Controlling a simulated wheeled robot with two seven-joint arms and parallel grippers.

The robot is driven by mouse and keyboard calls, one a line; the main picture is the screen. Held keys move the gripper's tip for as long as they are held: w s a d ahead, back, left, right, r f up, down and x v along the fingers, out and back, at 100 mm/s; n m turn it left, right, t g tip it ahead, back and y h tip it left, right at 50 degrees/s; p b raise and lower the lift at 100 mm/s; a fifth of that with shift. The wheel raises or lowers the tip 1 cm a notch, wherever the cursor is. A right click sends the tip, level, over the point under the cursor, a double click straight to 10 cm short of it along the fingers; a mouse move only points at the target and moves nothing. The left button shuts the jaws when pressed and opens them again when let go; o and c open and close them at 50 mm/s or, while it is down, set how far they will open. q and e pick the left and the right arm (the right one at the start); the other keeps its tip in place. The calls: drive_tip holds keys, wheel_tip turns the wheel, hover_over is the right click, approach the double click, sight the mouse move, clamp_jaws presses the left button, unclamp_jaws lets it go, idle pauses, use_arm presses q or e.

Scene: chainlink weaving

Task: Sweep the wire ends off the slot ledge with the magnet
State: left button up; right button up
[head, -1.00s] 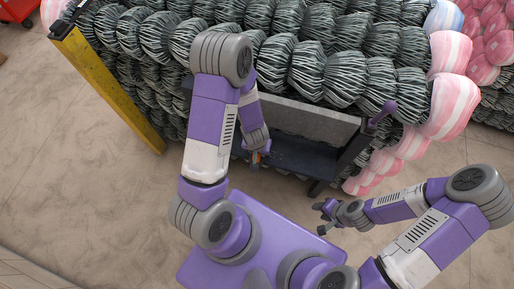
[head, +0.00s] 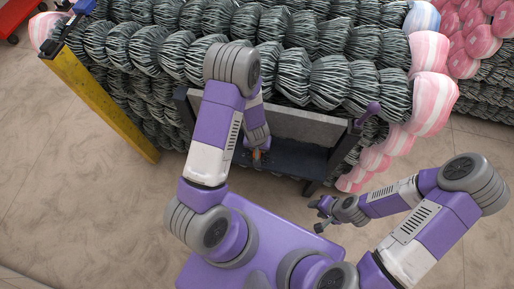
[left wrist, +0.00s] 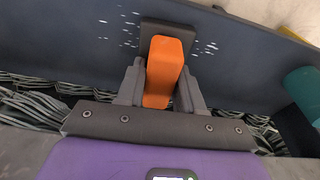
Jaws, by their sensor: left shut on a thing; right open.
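My left gripper (left wrist: 163,78) is shut on the orange handle (left wrist: 163,60) of the magnet. The magnet's dark block (left wrist: 152,27) shows behind the handle against the dark slot ledge (left wrist: 60,45); I cannot tell if they touch. Small bright wire ends (left wrist: 128,30) lie scattered on the ledge to both sides of the block. In the head view my left gripper (head: 258,158) is at the ledge (head: 300,162), with the handle barely visible and the wire ends too small to see. My right gripper (head: 324,213) is open and empty, over the floor in front of the ledge's right end.
Stacked grey wire coils (head: 290,75) rise behind the slot. Pink-and-white wrapped rolls (head: 430,100) are at the right. A yellow post (head: 105,105) stands at the left. A teal object (left wrist: 303,88) is at the right in the left wrist view. The floor at left is clear.

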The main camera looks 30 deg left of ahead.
sight(263, 157)
use_arm(q)
drive_tip(key=shift+d+f, duration=0.15)
drive_tip(key=shift+d, duration=0.95)
drive_tip(key=shift+s+d+f+b, duration=0.1)
drive_tip(key=shift+s+d+b, duration=0.1)
drive_tip(key=shift+s, duration=0.25)
drive_tip(key=shift+s+d+b, duration=0.1)
drive_tip(key=shift+s+b, duration=0.05)
drive_tip(key=shift+s, duration=0.3)
drive_tip(key=shift+s+d+b, duration=0.15)
drive_tip(key=shift+s+b, duration=0.15)
drive_tip(key=shift+s, duration=0.75)
drive_tip(key=shift+w+d+r+p, duration=0.15)
drive_tip(key=shift+d+r+p, duration=0.15)
drive_tip(key=shift+d, duration=0.2)
drive_tip(key=shift+w+d, duration=0.2)
drive_tip(key=shift+d, duration=0.3)
drive_tip(key=shift+w+a+p, duration=0.2)
drive_tip(key=shift+w+p, duration=0.35)
drive_tip(key=shift+w, duration=0.25)
drive_tip(key=shift+w+a+p, duration=0.15)
drive_tip(key=shift+w+p, duration=0.35)
drive_tip(key=shift+w, duration=0.3)
drive_tip(key=shift+w+a+f, duration=0.15)
drive_tip(key=shift+w, duration=0.35)
